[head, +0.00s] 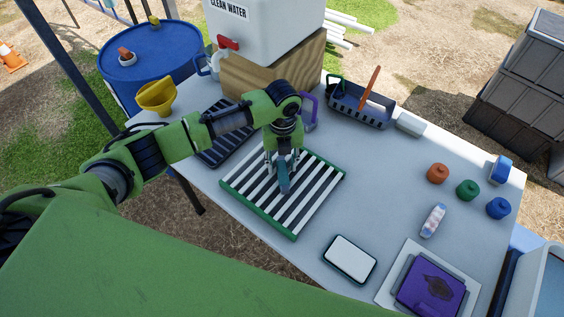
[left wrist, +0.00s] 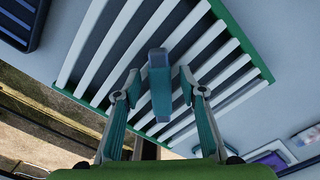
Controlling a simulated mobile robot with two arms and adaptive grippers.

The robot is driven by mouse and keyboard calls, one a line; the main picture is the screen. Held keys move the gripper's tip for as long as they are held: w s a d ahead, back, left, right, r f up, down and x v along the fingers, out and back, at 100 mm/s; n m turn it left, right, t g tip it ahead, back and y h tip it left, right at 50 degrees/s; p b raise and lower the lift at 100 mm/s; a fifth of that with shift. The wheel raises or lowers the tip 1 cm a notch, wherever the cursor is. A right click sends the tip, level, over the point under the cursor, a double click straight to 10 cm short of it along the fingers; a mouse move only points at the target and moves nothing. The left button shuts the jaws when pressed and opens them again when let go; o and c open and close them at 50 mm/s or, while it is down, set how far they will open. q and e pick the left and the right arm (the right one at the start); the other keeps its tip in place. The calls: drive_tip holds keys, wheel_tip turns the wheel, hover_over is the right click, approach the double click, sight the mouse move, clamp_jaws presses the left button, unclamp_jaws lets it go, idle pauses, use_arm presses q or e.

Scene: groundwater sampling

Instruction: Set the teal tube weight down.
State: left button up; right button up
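The teal tube weight (head: 284,178) is at the green-framed rack with white slats (head: 320,195), over its middle. I cannot tell for sure whether it rests on the slats. My left gripper (head: 283,160) points down over the rack, with its fingers on either side of the weight. In the left wrist view, the weight (left wrist: 160,90) sits between the two fingertips of the left gripper (left wrist: 160,88). A narrow gap shows on each side, so the gripper looks open around it. The slats (left wrist: 110,40) lie behind it. My right gripper is not in view.
A dark ribbed tray (head: 222,150) lies left of the rack, and a wooden block (head: 265,80) under the water tank stands behind. A carry basket (head: 360,108) is at the back. Orange (head: 437,173), green and blue caps stand at right. A white-screened device (head: 350,259) lies in front.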

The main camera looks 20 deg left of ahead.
sight(282, 166)
use_arm(q)
drive_tip(key=shift+r, duration=0.55)
wheel_tip(282, 166, up, 11)
drive_tip(key=b, duration=0.2)
drive_tip(key=shift+r, duration=0.2)
drive_tip(key=shift+f, duration=0.1)
